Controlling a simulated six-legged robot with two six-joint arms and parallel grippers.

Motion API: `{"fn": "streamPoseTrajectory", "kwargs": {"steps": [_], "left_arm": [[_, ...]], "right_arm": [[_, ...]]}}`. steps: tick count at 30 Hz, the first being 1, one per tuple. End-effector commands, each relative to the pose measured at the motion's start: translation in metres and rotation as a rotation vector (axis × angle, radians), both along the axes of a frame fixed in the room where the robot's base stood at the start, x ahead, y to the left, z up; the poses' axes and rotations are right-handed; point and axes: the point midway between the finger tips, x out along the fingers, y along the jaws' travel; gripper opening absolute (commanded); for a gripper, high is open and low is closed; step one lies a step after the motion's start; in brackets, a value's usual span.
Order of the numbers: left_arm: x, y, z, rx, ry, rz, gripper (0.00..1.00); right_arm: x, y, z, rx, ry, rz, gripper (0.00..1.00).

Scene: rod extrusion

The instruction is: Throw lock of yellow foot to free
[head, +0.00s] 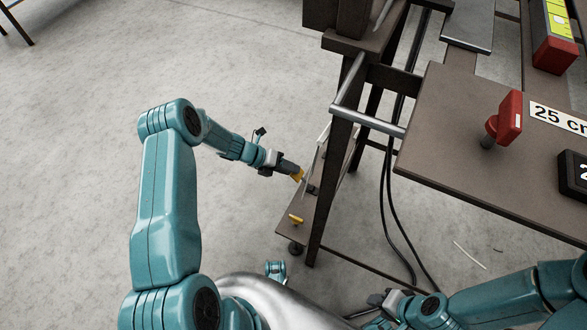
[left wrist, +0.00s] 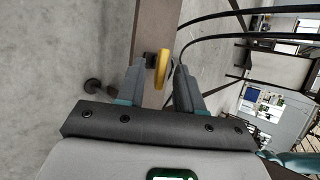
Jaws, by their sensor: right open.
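A yellow lever (head: 298,175) is at the brown base beam of the machine frame in the head view. In the left wrist view the yellow lever (left wrist: 162,68) stands upright between my fingertips, with a gap visible on both sides. My left gripper (head: 294,171) reaches it from the left and is open; the head view does not show whether a finger touches it. A second yellow lever (head: 295,219) sits nearer on the same beam, above a dark round foot (head: 296,249). My right gripper (head: 366,311) is low at the bottom, open and partly hidden.
A brown table (head: 460,160) with a red knob (head: 509,118) and a "25 cm" label stands at the right. A frame leg (head: 334,185) rises just right of my left gripper. Black cables (head: 388,190) hang behind it.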

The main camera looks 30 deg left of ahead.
Motion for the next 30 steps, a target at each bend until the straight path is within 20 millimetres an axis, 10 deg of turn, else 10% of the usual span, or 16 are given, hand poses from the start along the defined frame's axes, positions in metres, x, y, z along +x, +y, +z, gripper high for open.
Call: {"fn": "streamPoseTrajectory", "kwargs": {"steps": [12,30], "left_arm": [[-0.044,0.07,0.072,0.002,-0.001,0.004,0.36],[-0.057,0.088,0.088,0.001,0.0,0.002,0.36]], "right_arm": [[0.0,0.0,0.034,0.0,0.001,0.001,0.43],[0.0,0.0,0.039,0.0,0.001,0.001,0.43]]}}
